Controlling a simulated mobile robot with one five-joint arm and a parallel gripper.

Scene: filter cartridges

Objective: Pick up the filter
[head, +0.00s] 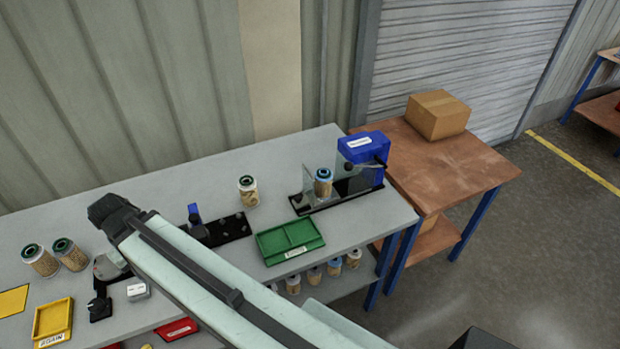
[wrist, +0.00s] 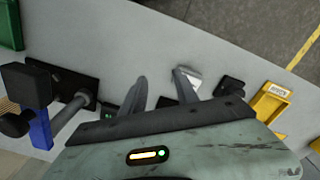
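In the head view a filter with a dark green cap (head: 248,191) stands alone behind a black fixture plate (head: 228,229). Two more green-capped filters, one at the far left (head: 40,261) and one beside it (head: 70,255), stand on the bench. A blue-topped filter (head: 323,183) stands in the blue machine (head: 363,147). My gripper (wrist: 160,77) shows in the wrist view with its two grey fingers apart, nothing held between them, over the bench. A tan striped piece, perhaps a filter (wrist: 8,106), is cut off at the left edge there.
A green tray (head: 266,247), a yellow tray (head: 37,324) and a yellow mat (head: 12,300) lie on the grey bench (head: 150,190). A blue upright (wrist: 41,128) stands near my fingers. Several filters stand on the lower shelf, with a red tray (head: 176,329). A brown table holds a box (head: 438,115).

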